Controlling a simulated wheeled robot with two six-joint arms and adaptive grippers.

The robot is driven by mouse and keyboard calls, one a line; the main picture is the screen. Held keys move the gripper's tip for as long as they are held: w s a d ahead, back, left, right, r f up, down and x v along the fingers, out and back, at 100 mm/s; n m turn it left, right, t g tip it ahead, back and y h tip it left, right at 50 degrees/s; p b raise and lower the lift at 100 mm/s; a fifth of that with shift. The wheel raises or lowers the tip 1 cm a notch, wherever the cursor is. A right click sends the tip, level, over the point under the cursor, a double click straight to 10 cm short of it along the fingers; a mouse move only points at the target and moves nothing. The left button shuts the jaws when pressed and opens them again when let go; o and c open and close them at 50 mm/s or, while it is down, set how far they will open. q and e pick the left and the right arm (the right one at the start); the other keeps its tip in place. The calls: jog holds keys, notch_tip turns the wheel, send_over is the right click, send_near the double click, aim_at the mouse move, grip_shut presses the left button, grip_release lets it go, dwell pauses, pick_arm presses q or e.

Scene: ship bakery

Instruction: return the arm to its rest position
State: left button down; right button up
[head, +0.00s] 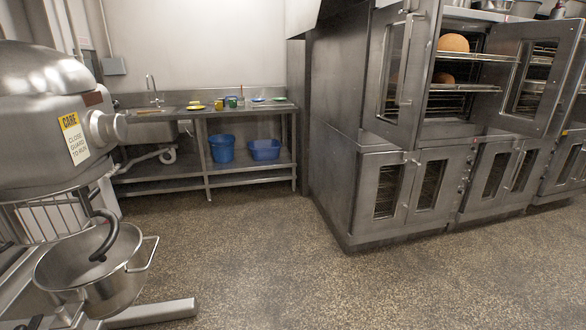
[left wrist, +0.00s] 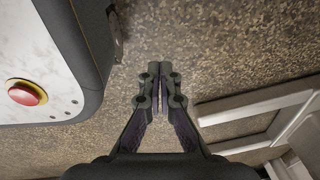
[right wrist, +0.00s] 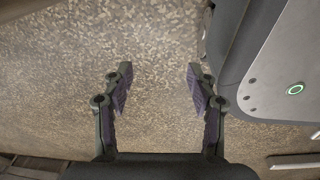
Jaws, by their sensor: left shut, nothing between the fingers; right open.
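My left gripper (left wrist: 160,88) shows in the left wrist view with its two dark fingers together and nothing between them, above the speckled floor. My right gripper (right wrist: 159,85) shows in the right wrist view with its fingers spread apart and empty, also above the floor. Neither gripper nor arm shows in the head view. Parts of my own base lie close beside each gripper, at the left in the left wrist view and at the right in the right wrist view.
A large mixer (head: 45,130) with a steel bowl (head: 70,262) stands at the left. Ovens (head: 385,190) with an open upper door (head: 536,75) and loaves inside stand at the right. A steel sink table (head: 220,112) with blue tubs (head: 222,148) below stands behind. The middle floor (head: 260,260) is clear.

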jog(key=s+r+p, duration=0.3)
jog(key=r+p, duration=0.8)
jog(key=r, duration=0.1)
jog(key=shift+s+r, duration=0.15)
jog(key=shift+r, duration=0.1)
